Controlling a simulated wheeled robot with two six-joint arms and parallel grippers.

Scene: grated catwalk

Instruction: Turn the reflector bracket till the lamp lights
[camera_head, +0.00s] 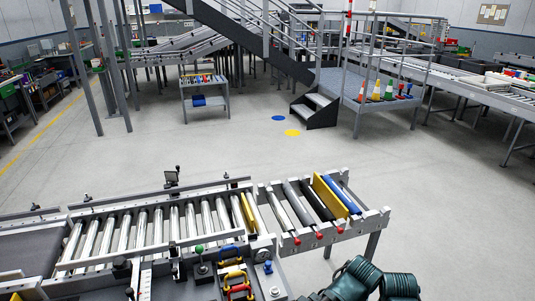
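A small dark bracket with an upright plate (172,178) stands on the far rail of the roller conveyor. It may be the reflector bracket, but it is too small to tell which way it faces. A green round knob or lamp (199,249) sits on the near side of the conveyor; I cannot tell whether it is lit. Neither of my grippers is in view.
The roller conveyor (150,225) fills the lower left. Its end section (318,208) has yellow, black and blue rollers. Blue, yellow and red handles (236,275) sit at the near edge. Open floor (440,200) lies beyond.

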